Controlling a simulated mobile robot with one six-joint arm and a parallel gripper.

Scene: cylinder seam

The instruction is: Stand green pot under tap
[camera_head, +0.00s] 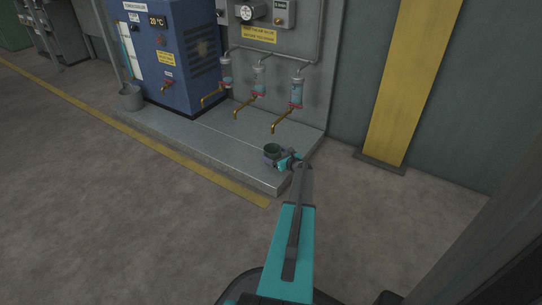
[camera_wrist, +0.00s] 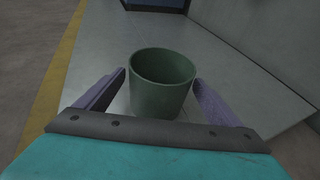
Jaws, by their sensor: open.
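The green pot (camera_head: 272,149) stands upright near the right end of the grey raised platform. In the wrist view the pot (camera_wrist: 161,84) is empty and sits between the two purple fingers of my gripper (camera_wrist: 162,95). The fingers are spread, with a gap showing on each side of the pot. In the head view my gripper (camera_head: 272,157) is at the pot, at the end of my teal arm. Several brass taps hang above the platform at the wall panel: a right one (camera_head: 284,122), a middle one (camera_head: 246,107) and a left one (camera_head: 212,97). A further small tap (camera_head: 166,87) is on the blue machine.
The blue machine (camera_head: 175,50) stands on the left of the platform (camera_head: 190,134). A grey bucket (camera_head: 131,97) is at the platform's left end. A yellow pillar (camera_head: 408,80) stands to the right. The platform between the pot and the taps is clear.

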